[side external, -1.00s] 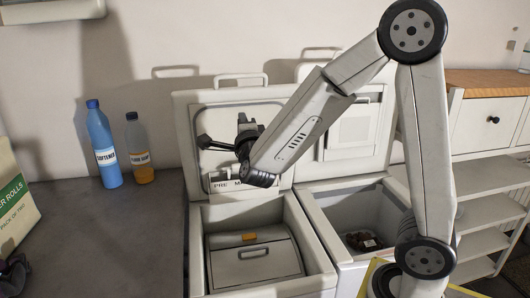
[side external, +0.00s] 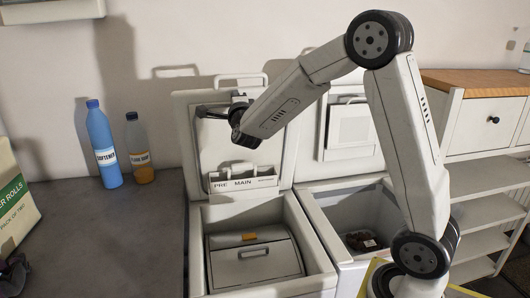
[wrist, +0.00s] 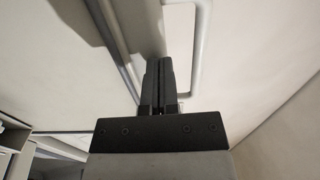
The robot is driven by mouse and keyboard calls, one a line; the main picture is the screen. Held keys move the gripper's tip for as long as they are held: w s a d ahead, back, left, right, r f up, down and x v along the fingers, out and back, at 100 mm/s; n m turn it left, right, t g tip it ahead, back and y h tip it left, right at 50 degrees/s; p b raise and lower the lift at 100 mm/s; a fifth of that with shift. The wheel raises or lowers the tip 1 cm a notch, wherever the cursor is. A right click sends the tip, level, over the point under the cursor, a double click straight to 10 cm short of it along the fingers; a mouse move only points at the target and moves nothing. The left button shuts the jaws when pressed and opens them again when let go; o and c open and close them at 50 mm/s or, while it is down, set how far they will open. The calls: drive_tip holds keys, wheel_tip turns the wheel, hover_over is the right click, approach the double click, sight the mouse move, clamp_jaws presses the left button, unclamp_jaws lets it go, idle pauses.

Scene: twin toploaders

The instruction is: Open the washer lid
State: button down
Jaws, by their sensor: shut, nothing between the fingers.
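The left machine's lid (side external: 184,150) stands upright, open against the wall side, with a loop handle (side external: 241,79) on its top edge. Its inner face carries a tray labelled PRE and MAIN (side external: 243,180). The open tub below holds a closed inner cover (side external: 254,266) with a small handle and an orange tab. My gripper (side external: 210,110) is in front of the upper part of this lid, above the tray. In the wrist view, my gripper's dark fingers (wrist: 166,77) are shut together, empty, and appear beside a pale loop handle (wrist: 194,45). Contact is unclear.
The right machine's lid (side external: 349,153) is also upright, and its open tub (side external: 325,210) holds a dark item (side external: 361,241). A blue softener bottle (side external: 105,146) and an orange-filled bottle (side external: 139,150) stand on the grey counter (side external: 95,230). A white shelf unit (side external: 485,205) is at the right.

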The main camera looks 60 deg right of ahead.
drive_tip(key=shift+w, duration=0.1)
idle(0.3)
drive_tip(key=w+d+r+g+y, duration=0.2)
drive_tip(key=w+d, duration=0.5)
drive_tip(key=d, duration=0.1)
drive_tip(key=shift+w, duration=0.35)
drive_tip(key=shift+s+a+r, duration=0.1)
drive_tip(key=shift+a, duration=0.1)
idle(0.3)
drive_tip(key=v, duration=1.3)
drive_tip(key=shift+s+a, duration=0.25)
drive_tip(key=shift+r, duration=0.1)
drive_tip(key=s+a+f+n+g+y, duration=0.1)
drive_tip(key=s+a+f+n+y, duration=0.2)
drive_tip(key=a+f+n+y, duration=1)
drive_tip(key=s+a+f+n+g, duration=0.1)
drive_tip(key=s+f+n+g, duration=0.3)
drive_tip(key=s, duration=0.5)
drive_tip(key=s+a+f+n+g, duration=0.2)
drive_tip(key=s+f+n+g, duration=0.3)
drive_tip(key=s+f+n, duration=0.4)
drive_tip(key=shift+a+f+n, duration=0.15)
drive_tip(key=shift+a+n, duration=0.1)
drive_tip(key=shift+n, duration=0.25)
